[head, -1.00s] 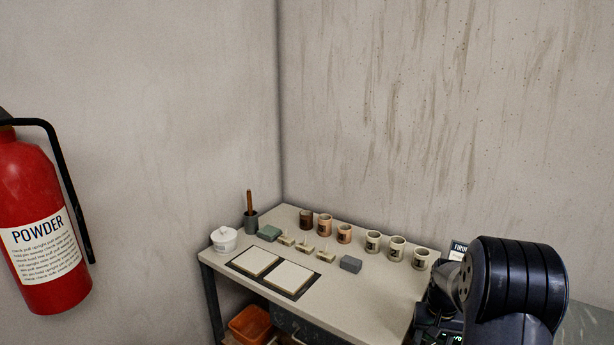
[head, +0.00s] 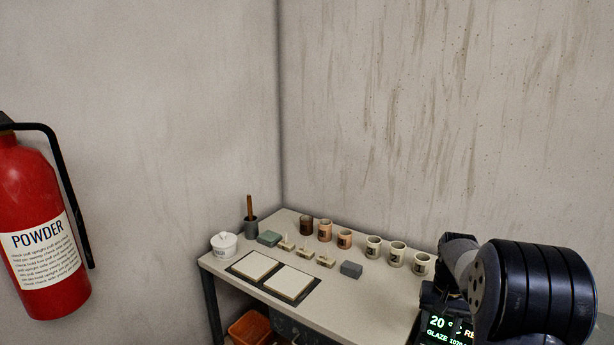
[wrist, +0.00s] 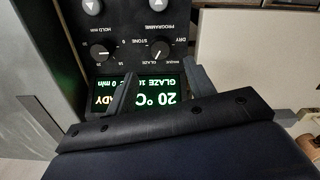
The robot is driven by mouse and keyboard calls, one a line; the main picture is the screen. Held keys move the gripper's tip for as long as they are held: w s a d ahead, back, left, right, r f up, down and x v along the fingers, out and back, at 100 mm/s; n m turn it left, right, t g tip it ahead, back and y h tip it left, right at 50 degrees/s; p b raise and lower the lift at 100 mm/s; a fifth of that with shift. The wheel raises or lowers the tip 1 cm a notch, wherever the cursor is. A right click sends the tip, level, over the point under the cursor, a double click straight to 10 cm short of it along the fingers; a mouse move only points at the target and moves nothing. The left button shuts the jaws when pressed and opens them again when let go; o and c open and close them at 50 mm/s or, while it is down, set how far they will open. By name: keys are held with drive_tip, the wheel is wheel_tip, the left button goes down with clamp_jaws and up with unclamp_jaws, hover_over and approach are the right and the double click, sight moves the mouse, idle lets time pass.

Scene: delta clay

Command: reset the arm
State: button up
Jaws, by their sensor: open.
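My gripper (wrist: 160,92) shows in the wrist view with its two dark fingers apart and nothing between them. Behind the fingers is a dark control panel (wrist: 130,48) with knobs and a lit green display (wrist: 150,98). The display appears upside down and reads 20 °C and GLAZE. In the head view my arm fills the lower right, and the gripper itself is hidden. Part of the lit display (head: 440,328) shows beside my arm there. I cannot tell whether the fingers touch the panel.
A table (head: 350,312) stands in the corner. An orange bin (head: 249,327) sits below. A red extinguisher (head: 40,270) is at left.

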wheel_tip(320, 180, down, 8)
drive_tip(key=shift+f, duration=0.1)
drive_tip(key=shift+n, duration=0.9)
drive_tip(key=n, duration=1)
drive_tip(key=shift+p, duration=0.4)
drive_tip(key=n, duration=0.5)
drive_tip(key=shift+n+p, duration=0.3)
drive_tip(key=shift+p, duration=0.05)
drive_tip(key=n+p, duration=0.1)
drive_tip(key=n, duration=0.5)
